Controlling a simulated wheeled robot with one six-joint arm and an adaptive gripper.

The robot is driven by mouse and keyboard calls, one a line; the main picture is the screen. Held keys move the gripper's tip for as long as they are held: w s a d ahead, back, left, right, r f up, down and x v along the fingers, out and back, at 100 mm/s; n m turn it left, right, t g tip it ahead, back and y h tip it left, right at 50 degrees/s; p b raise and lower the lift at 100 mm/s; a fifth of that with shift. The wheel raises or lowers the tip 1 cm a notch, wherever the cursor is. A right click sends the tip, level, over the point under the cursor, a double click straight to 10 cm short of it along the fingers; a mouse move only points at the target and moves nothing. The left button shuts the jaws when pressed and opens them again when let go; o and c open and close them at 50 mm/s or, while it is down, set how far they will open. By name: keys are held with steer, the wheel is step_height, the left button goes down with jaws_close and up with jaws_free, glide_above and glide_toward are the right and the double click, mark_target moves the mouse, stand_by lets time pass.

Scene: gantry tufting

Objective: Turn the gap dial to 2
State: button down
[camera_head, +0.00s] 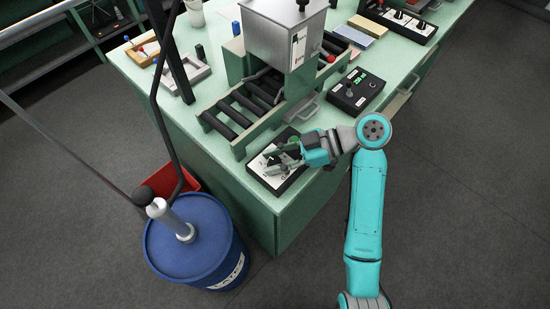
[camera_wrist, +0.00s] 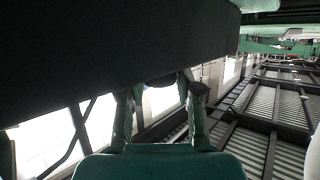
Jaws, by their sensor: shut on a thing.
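My gripper (camera_head: 278,159) is over a small control box (camera_head: 259,168) at the near corner of the green bench. The box has a pale face and black sides. The gripper's fingers are shut on a knob on that face, which I take to be the gap dial; the fingers mostly hide it, and its pointer and numbers cannot be read. In the wrist view, the two fingers of my gripper (camera_wrist: 160,88) stand apart with a small dark rounded piece (camera_wrist: 155,82) between their tips, against a large dark surface.
A roller conveyor (camera_head: 240,112) with a grey metal housing (camera_head: 280,35) stands behind the box. A black button box (camera_head: 355,90) is to the right. A blue drum (camera_head: 190,245) with a pump stands on the floor at left. The floor at right is clear.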

mark_target(275, 161)
steer(key=shift+f, duration=0.15)
stand_by(0.4)
steer(key=c, duration=0.8)
jaws_free()
step_height(275, 161, up, 10)
steer(key=shift+r, duration=0.1)
